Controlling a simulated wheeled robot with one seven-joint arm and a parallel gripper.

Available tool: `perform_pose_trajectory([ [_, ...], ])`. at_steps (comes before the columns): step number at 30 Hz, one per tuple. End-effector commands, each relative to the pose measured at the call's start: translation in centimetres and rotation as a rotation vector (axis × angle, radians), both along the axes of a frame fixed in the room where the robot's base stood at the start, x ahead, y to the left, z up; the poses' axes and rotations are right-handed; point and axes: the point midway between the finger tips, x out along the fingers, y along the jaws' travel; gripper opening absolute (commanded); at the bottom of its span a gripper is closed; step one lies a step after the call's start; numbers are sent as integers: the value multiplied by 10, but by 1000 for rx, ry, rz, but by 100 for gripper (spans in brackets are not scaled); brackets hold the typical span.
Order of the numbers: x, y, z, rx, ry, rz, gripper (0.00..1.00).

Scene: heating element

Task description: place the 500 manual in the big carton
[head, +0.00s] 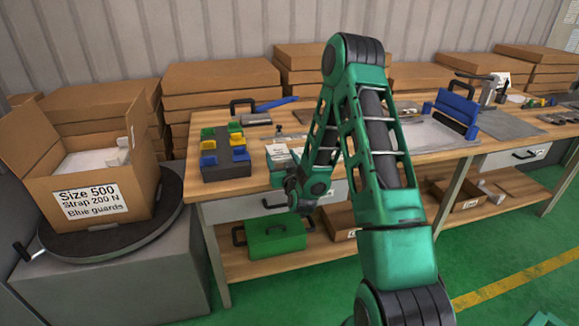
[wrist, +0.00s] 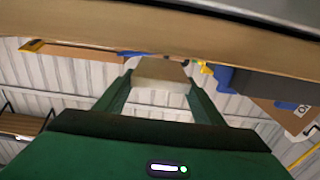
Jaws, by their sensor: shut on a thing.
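The big carton (head: 140,187) stands open at the left in the head view, with a label reading "Size 500, Strap 200 N, Blue guards". White material (head: 92,162) shows inside it. My gripper (wrist: 158,80) is shut on a pale, flat thing (wrist: 160,71), seen between its fingers in the wrist view. This may be the 500 manual, but no print on it is readable. In the head view my gripper is at the bench's front edge, right of the carton, its fingertips largely hidden.
The carton rests on a dark turntable (head: 110,236) on a grey cabinet. The wooden bench (head: 225,190) carries a dark block (head: 225,165) with blue, yellow and green parts. A green toolbox (head: 275,240) is on the lower shelf. Flat cartons (head: 220,75) are stacked behind.

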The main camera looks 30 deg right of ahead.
Motion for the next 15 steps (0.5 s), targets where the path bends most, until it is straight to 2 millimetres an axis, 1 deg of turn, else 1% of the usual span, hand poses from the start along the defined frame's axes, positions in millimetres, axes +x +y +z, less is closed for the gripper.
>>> perform_pose_trajectory([
  [8, 0, -6, -1, -4, -6, 2, 38],
  [11, 0, -7, -8, -3, -5, 0, 38],
  [15, 0, -6, -28, -2, -4, 2, 38],
])
